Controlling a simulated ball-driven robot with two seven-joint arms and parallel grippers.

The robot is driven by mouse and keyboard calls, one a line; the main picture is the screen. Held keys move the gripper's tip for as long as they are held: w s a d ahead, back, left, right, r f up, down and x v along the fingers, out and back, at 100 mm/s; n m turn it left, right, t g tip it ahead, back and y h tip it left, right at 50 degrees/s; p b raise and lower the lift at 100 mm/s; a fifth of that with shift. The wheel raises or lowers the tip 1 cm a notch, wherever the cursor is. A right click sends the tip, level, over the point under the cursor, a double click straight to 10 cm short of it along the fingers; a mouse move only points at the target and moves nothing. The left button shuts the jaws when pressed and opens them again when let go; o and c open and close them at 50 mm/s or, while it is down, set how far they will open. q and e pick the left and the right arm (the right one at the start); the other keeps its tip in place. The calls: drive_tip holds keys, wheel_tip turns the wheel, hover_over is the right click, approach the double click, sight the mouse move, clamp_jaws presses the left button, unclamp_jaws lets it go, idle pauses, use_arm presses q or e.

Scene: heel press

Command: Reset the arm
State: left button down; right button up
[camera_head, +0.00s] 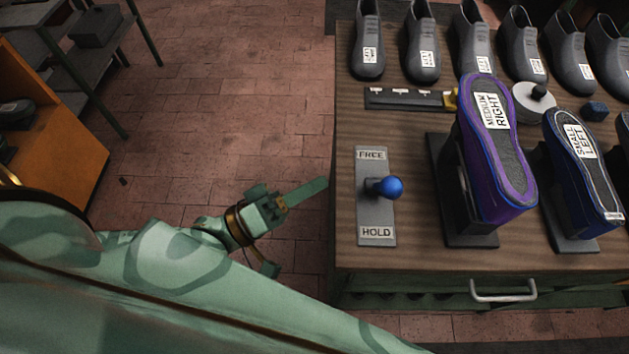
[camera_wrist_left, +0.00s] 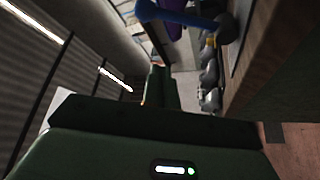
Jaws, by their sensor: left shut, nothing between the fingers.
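My left gripper (camera_head: 305,192) is shut and empty, just left of the workbench's left edge in the head view. Its closed fingers also show in the left wrist view (camera_wrist_left: 157,85). The lever with a blue ball knob (camera_head: 390,187) sits on a grey plate (camera_head: 376,222) marked FREE at the far end and HOLD at the near end. The knob is about midway between the labels and apart from my gripper. In the left wrist view the blue lever (camera_wrist_left: 180,14) shows at the top. My right gripper is in neither view.
The wooden workbench (camera_head: 420,255) holds an upturned purple shoe marked MEDIUM RIGHT (camera_head: 497,150) and a blue one marked SMALL LEFT (camera_head: 582,170) on stands. Several grey shoe forms line the back. A drawer handle (camera_head: 503,291) juts from the front.

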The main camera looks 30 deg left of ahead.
use_arm(q)
drive_tip(key=w+a+f+m+g+y, duration=0.1)
drive_tip(key=a+f+m+g+y, duration=0.2)
drive_tip(key=f, duration=0.7)
drive_tip(key=w+a+f+m+g+y, duration=0.1)
drive_tip(key=a+f+m+y, duration=0.15)
drive_tip(key=f+m, duration=0.45)
drive_tip(key=s+a+f+g+y, duration=0.25)
drive_tip(key=a+f, duration=0.35)
drive_tip(key=f, duration=0.4)
drive_tip(key=s+a+f+g+y, duration=0.2)
drive_tip(key=s+a+f+y, duration=0.3)
drive_tip(key=f, duration=0.6)
drive_tip(key=s+a+f+g+y, duration=0.1)
drive_tip(key=s+a+f+g, duration=0.1)
drive_tip(key=s+f, duration=0.45)
drive_tip(key=s+a+f+g+y, duration=0.1)
drive_tip(key=s+f+g, duration=0.25)
drive_tip(key=s, duration=0.65)
drive_tip(key=s+d+f+n+g+h, duration=0.1)
drive_tip(key=s+d+f+n, duration=0.1)
drive_tip(key=s+d, duration=0.5)
drive_tip(key=shift+s+d+f+g, duration=0.3)
drive_tip(key=shift+s, duration=0.6)
